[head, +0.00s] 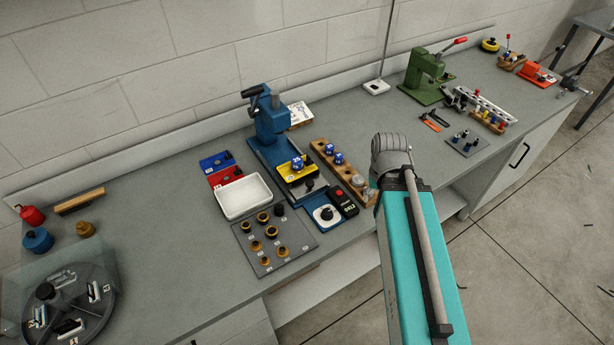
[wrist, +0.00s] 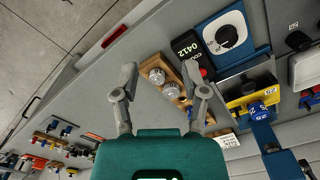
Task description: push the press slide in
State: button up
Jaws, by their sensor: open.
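The blue press (head: 270,120) stands on the bench in the head view. Its yellow slide (head: 290,178) sticks out toward the bench's front edge and carries a blue part marked 25 (head: 297,164). The slide (wrist: 238,103) and the blue part (wrist: 257,109) also show at the right of the wrist view. My gripper (wrist: 163,94) is open and empty, its two fingers spread to the left of the slide, over a wooden block with metal knobs. It is apart from the slide. In the head view my arm hides the gripper.
The wooden block (head: 333,169) stands right of the press. A dial box (head: 326,215) and a black counter reading 0412 (head: 343,203) stand in front of the slide. A white tray (head: 243,196) and a grey plate with bushings (head: 270,250) lie to the left.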

jog(key=shift+o, duration=1.3)
jog(key=shift+w, duration=0.1)
notch_tip(320, 180, up, 4)
jog(key=n+p, duration=0.4)
send_over(310, 183)
jog(key=shift+f, duration=0.15)
jog(key=shift+f+b, duration=0.1)
jog(key=shift+b, duration=0.2)
notch_tip(310, 183, down, 14)
jog(key=b, duration=1.3)
jog(key=shift+r, duration=0.25)
